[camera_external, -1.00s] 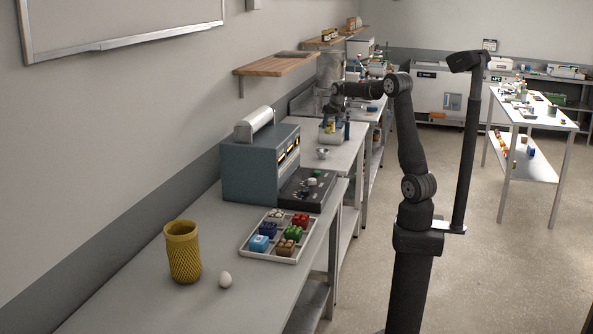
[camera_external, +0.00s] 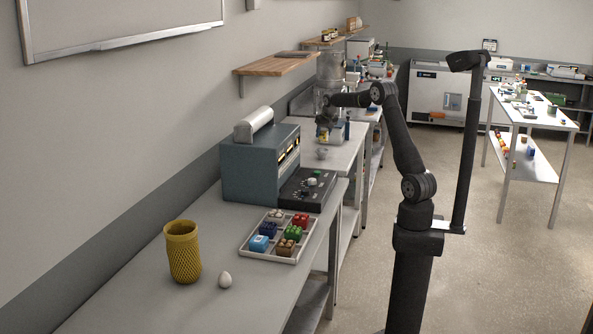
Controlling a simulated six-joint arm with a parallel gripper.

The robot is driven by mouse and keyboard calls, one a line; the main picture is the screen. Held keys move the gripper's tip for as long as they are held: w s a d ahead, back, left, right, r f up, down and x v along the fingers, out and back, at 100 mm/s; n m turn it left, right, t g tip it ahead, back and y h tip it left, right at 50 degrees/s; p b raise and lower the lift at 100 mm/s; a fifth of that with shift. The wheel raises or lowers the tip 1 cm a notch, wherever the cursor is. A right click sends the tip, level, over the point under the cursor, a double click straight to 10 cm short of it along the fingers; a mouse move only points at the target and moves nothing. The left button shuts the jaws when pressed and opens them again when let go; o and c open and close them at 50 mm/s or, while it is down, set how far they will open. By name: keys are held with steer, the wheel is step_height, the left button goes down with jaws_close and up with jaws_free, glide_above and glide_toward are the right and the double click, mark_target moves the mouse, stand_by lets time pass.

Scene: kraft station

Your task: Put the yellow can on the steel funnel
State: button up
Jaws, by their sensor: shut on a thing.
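My gripper (camera_external: 324,126) is small and far off, over the second bench, pointing down. It is shut on a small yellow thing that looks like the yellow can (camera_external: 323,134); the fingers and the far distance blur its outline. The steel funnel (camera_external: 321,153) is a small silvery piece standing on the bench, nearer the camera than the gripper. The can appears just behind and above the funnel in the picture, apart from it. The exact height of the can above the bench cannot be told.
A pale bin (camera_external: 338,136) and a blue item (camera_external: 347,130) stand beside the gripper. Nearer are a grey-blue machine (camera_external: 250,170), a sorting tray (camera_external: 268,256) of coloured blocks, a yellow mesh basket (camera_external: 183,252) and an egg (camera_external: 225,280). A wooden shelf (camera_external: 278,65) overhangs the left.

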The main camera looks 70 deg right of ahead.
mark_target(322, 140)
steer(key=shift+w+a+f, duration=0.15)
steer(key=shift+w+f, duration=0.2)
steer(key=shift+f, duration=1.9)
steer(key=shift+f, duration=0.2)
steer(key=o, duration=1.1)
steer(key=shift+c, duration=0.2)
steer(key=shift+r, duration=0.1)
steer(key=v, duration=1.2)
steer(key=shift+r, duration=0.15)
